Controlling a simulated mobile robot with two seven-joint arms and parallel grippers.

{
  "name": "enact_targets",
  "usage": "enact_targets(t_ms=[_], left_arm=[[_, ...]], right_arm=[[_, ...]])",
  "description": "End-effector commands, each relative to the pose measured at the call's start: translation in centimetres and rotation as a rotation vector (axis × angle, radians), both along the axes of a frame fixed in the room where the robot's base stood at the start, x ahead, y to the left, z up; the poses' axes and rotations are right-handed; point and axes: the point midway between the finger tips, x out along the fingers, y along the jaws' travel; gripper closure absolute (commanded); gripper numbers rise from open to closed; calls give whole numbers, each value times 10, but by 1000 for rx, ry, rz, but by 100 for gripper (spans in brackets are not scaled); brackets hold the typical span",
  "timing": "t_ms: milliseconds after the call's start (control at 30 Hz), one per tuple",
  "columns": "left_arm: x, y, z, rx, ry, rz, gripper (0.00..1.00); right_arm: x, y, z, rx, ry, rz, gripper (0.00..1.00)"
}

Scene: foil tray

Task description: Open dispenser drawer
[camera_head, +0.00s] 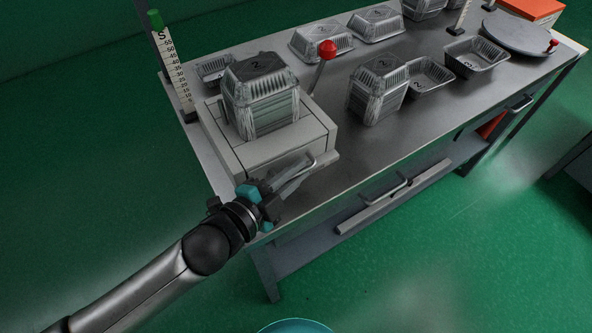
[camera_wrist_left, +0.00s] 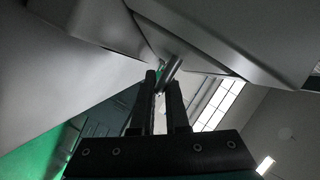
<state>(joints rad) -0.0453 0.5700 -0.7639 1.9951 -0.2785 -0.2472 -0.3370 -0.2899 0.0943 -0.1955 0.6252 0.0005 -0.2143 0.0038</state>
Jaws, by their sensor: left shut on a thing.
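The dispenser (camera_head: 235,150) is a pale box at the table's near left corner, with a stack of foil trays (camera_head: 262,95) on top. Its drawer front (camera_head: 325,160) is a light panel low on the near side, with a bar handle (camera_head: 308,160). How far the drawer stands out is hard to tell. My left gripper (camera_head: 275,190) is at the handle, partly hiding the drawer's left end. In the left wrist view its fingers (camera_wrist_left: 162,88) are closed around the metal handle bar (camera_wrist_left: 171,70). My right gripper is not in view.
A red-knobbed lever (camera_head: 327,50) rises beside the dispenser. More foil trays (camera_head: 378,90) stand to its right on the metal table (camera_head: 420,125). The green floor in front is clear.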

Motion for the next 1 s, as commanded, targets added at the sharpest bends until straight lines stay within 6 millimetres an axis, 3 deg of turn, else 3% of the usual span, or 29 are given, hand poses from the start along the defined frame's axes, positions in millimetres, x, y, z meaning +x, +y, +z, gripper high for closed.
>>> enact_targets(t_ms=[1000], left_arm=[[-1, 0, -1, 2, 2, -1, 100]], right_arm=[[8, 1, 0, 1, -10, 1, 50]])
